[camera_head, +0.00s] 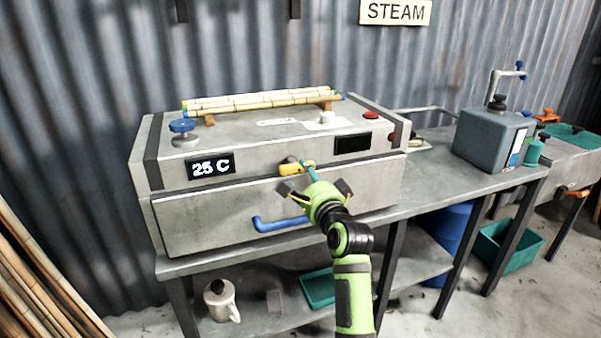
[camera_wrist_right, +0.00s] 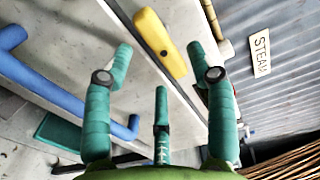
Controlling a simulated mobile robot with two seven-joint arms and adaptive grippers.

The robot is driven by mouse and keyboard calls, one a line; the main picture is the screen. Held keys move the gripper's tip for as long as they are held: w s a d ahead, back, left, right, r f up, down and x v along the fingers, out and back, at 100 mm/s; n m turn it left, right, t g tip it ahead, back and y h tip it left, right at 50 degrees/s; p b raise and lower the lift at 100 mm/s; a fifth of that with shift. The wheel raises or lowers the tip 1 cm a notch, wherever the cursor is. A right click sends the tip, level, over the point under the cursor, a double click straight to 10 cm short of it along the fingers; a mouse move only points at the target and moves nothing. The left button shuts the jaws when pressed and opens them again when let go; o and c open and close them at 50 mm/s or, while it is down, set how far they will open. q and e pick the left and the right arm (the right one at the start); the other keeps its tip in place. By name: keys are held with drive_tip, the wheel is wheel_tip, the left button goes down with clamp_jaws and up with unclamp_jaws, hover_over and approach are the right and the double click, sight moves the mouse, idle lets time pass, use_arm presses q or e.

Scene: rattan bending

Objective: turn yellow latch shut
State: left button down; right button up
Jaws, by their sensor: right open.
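The yellow latch (camera_head: 290,168) sits on the front of the grey steam box, at the seam between its upper part and the front door (camera_head: 210,216). It lies about level along the seam in the head view. My right gripper (camera_head: 313,182) is open in front of the box, just right of and below the latch. In the right wrist view the latch (camera_wrist_right: 160,45) shows beyond and between the open teal fingers, with no clear contact. Its right end is partly covered by a finger in the head view. My left gripper is not in view.
A blue handle (camera_head: 278,224) sticks out from the door below the latch. Bamboo poles (camera_head: 255,100), a blue knob (camera_head: 182,126) and a red button (camera_head: 371,115) are on top of the box.

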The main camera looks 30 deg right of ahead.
sight(301, 169)
drive_tip(key=shift+x, duration=1.55)
clamp_jaws()
drive_tip(key=shift+n+p, duration=0.3)
drive_tip(key=shift+p, duration=0.1)
drive_tip(key=n+p, duration=0.1)
drive_tip(key=n, duration=0.1)
drive_tip(key=shift+r+n+p, duration=0.1)
drive_tip(key=shift+n+p, duration=0.2)
drive_tip(key=shift+n, duration=0.1)
drive_tip(key=n+p, duration=0.2)
drive_tip(key=n, duration=0.3)
drive_tip(key=shift+d+p, duration=0.15)
drive_tip(key=shift+p, duration=0.15)
drive_tip(key=n+p, duration=0.1)
drive_tip(key=n, duration=0.2)
drive_tip(key=n+p, duration=0.1)
drive_tip(key=n, duration=0.1)
drive_tip(key=shift+d+r+n, duration=0.1)
drive_tip(key=shift+r+n, duration=0.05)
drive_tip(key=shift+n, duration=0.25)
drive_tip(key=shift+n+p, duration=0.75)
drive_tip(key=shift+n, duration=1.15)
